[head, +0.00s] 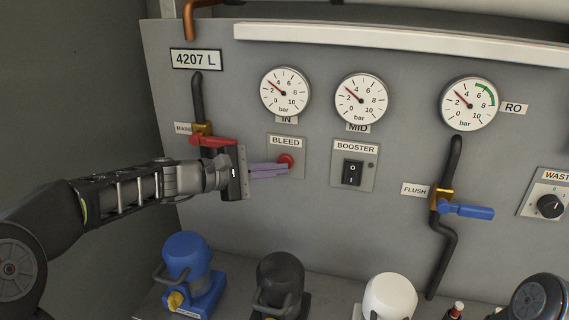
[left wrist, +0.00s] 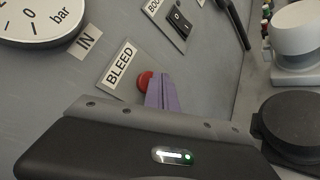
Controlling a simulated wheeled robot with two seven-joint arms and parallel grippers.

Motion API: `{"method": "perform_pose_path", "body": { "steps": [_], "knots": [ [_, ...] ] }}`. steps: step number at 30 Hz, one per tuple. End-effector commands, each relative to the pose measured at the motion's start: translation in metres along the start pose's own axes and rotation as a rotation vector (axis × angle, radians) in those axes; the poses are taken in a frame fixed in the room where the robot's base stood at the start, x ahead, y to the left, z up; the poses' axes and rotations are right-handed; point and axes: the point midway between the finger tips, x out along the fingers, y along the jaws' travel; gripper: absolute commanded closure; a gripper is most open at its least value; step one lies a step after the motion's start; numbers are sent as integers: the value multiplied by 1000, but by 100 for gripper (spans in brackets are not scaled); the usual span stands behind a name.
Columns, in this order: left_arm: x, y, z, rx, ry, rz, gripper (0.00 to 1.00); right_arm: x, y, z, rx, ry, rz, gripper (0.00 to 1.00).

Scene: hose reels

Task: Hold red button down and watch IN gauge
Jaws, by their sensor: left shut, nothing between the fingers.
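The red button (head: 285,159) sits on the plate marked BLEED, below the IN gauge. My left gripper (head: 285,169) is shut and empty, its lilac fingers pointing at the button. In the left wrist view the fingertips (left wrist: 158,78) overlap the right side of the red button (left wrist: 144,80). They look to be at it, but I cannot tell whether it is pushed in. The IN gauge (head: 285,94) is white and round, with its needle pointing up-left at about 2 bar. Only part of this gauge (left wrist: 38,14) shows in the left wrist view, without its needle. My right gripper is not in view.
The MID gauge (head: 361,99) and BOOSTER switch (head: 353,172) are to the right. A red lever (head: 213,141) is just above my left wrist. A blue lever (head: 467,211) is farther right. Blue, black and white housings (head: 388,297) stand below the panel.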

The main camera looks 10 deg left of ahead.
Motion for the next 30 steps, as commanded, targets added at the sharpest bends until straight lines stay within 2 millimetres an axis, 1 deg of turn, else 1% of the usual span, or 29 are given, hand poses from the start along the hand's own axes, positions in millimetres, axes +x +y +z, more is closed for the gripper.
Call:
{"method": "perform_pose_path", "body": {
  "steps": [30],
  "knots": [
    [8, 6, -6, 0, 1, 1, 100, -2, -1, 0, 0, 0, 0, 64]
  ]
}}
